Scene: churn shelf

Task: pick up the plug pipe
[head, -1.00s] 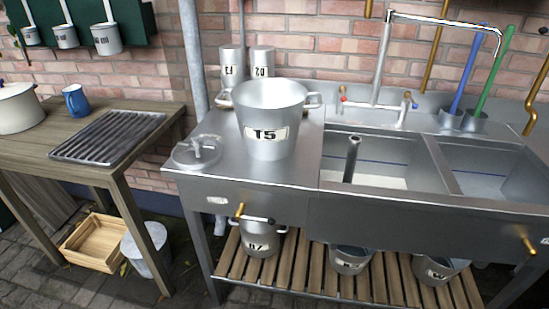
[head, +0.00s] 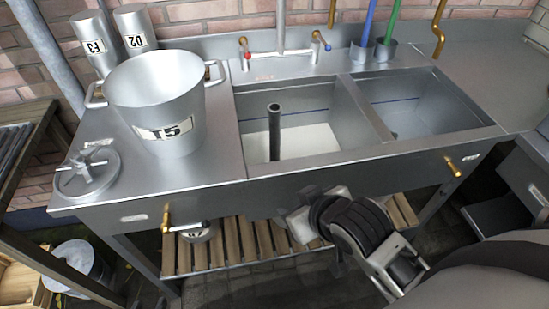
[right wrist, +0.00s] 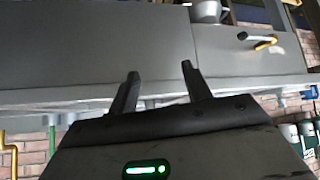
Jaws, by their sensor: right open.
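The plug pipe (head: 274,132) is a dark grey upright tube in the left sink basin (head: 318,140). It stands on or near the pale basin floor, with its open top near rim height. My right arm comes in from the lower right of the head view, in front of the sink and below its rim. The arm is clear of the pipe. In the right wrist view my right gripper (right wrist: 160,70) is open with nothing between its fingers, facing the sink unit's grey front. The pipe is not visible there. My left gripper is not in view.
A large T5 pot (head: 160,105) and a round lid (head: 88,172) stand on the left counter. The tap has red and blue handles. A brass valve (head: 167,218) and a brass knob (head: 453,166) stick out of the sink front. The right basin (head: 425,110) looks empty.

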